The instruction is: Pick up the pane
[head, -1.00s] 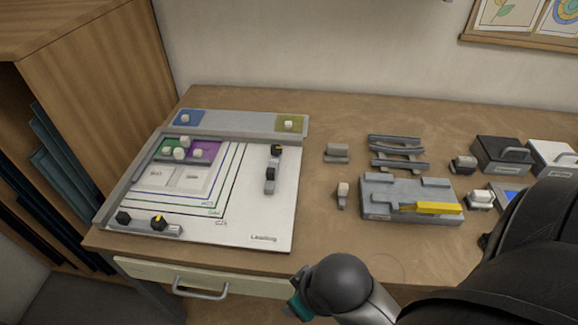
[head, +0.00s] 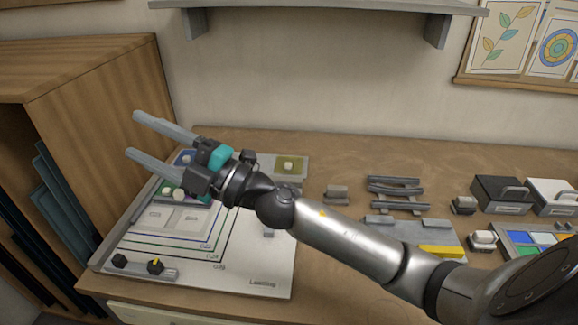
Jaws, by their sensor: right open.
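Several glass panes are in the head view, and I cannot tell which one the task means. An olive pane (head: 279,171) with a pale knob lies on the grey strip behind the layout board (head: 255,270). A blue pane (head: 180,158) lies at the strip's left end, partly behind my gripper. The green and purple panes on the board are mostly hidden by my right gripper. Tall teal sheets (head: 55,190) stand in the wooden rack at left. My right gripper (head: 137,135) is open and empty, fingers pointing left, above the board's back left part. My left gripper is out of view.
A grey jig (head: 400,230) with a yellow bar (head: 440,252) is right of the board, partly behind my arm. A tray (head: 503,240) of coloured pieces and a black box (head: 500,195) stand farther right. A shelf (head: 320,5) hangs above. The bench's back middle is bare.

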